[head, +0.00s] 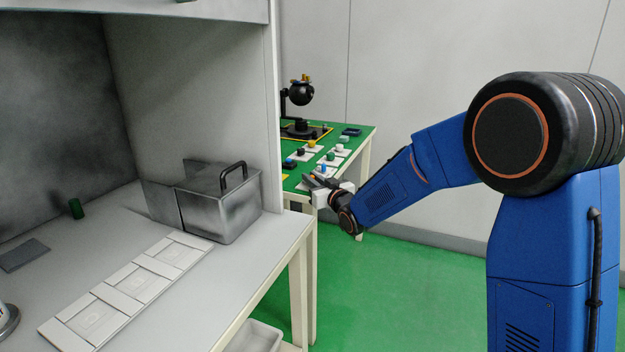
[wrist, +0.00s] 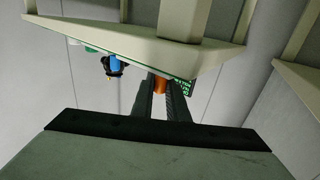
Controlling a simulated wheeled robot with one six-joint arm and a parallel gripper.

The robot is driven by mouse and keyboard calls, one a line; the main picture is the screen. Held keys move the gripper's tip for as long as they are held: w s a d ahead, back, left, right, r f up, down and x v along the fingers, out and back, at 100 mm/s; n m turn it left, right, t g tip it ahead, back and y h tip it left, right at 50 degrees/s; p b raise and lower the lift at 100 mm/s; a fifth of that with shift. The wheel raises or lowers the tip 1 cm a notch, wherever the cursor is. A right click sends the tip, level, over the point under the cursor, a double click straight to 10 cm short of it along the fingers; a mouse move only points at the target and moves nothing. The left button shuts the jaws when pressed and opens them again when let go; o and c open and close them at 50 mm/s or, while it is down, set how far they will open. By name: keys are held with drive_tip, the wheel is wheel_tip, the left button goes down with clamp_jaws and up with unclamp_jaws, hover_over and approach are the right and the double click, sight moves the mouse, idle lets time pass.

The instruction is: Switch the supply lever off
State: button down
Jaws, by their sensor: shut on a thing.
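My gripper (head: 309,182) reaches to the near edge of the green-topped table (head: 362,132) in the head view. In the wrist view my gripper (wrist: 161,92) has its two dark fingers close together on a small orange piece (wrist: 160,84) at the table's edge. The fingers hide most of it, and I cannot tell its shape or position, or whether it is the supply lever. A blue knob-like part (wrist: 113,66) with a dark end shows left of the fingers, apart from them.
Several small controls on white plates (head: 335,155) cover the green table. A dark device with a round head (head: 301,94) stands behind them. At left, a white bench (head: 120,225) carries a metal box (head: 220,205) with a black handle. Green floor (head: 400,290) lies open.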

drive_tip(key=shift+a+m+t+h, duration=0.15)
drive_tip(key=shift+m+t+h, duration=0.3)
drive_tip(key=shift+h, duration=0.25)
drive_tip(key=c, duration=1.7)
unclamp_jaws()
drive_tip(key=shift+s, duration=0.1)
drive_tip(key=shift+c, duration=0.2)
drive_tip(key=shift+s, duration=0.1)
drive_tip(key=v, duration=1.7)
drive_tip(key=shift+s, duration=0.1)
